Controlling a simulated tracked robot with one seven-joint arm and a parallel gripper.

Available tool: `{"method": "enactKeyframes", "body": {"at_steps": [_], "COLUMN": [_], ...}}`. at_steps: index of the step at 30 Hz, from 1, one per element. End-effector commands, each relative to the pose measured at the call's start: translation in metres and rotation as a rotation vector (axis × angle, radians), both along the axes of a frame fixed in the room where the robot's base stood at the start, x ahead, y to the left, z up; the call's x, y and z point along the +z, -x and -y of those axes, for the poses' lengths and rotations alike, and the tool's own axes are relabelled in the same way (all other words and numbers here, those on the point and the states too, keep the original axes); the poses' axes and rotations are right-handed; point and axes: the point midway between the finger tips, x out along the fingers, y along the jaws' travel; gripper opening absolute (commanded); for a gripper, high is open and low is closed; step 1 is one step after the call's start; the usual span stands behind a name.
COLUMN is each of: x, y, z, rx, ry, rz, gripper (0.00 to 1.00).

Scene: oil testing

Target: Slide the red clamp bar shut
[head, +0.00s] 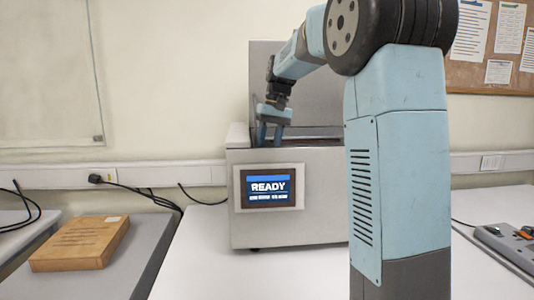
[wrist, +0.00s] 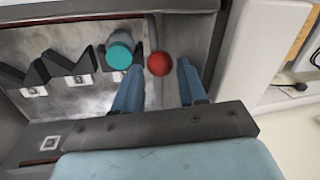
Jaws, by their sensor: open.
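The testing machine (head: 330,175) stands on the bench with its lid (head: 265,75) raised. My gripper (head: 270,143) points down into its top opening, and the machine's front wall hides what lies below the fingertips. In the wrist view my gripper (wrist: 160,66) is open, with a finger on each side of a round red knob (wrist: 159,63). The knob is between the fingertips, nearer the left one, with no clear contact. A thin grey rod shows below the knob. I cannot tell how the knob joins the red clamp bar, whose full length is not clearly seen.
A teal-topped cylinder (wrist: 119,55) stands just left of the left finger, beside black V-shaped holders (wrist: 78,68) on the metal chamber floor. The machine's screen (head: 269,188) reads READY. A wooden block (head: 80,243) lies on the left bench, and a grey device (head: 508,242) lies at right.

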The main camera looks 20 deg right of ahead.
Motion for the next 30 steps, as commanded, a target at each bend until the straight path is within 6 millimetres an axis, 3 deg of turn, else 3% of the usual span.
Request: {"method": "enactKeyframes", "body": {"at_steps": [9, 20, 30], "x": [-0.031, -0.034, -0.034], "y": [0.000, 0.000, 0.000], "z": [-0.007, -0.008, -0.008], "rx": [0.001, 0.001, 0.002], "ry": [0.000, 0.000, 0.000], "rz": [-0.001, 0.000, 0.000], "gripper": [0.41, 0.40, 0.08]}}
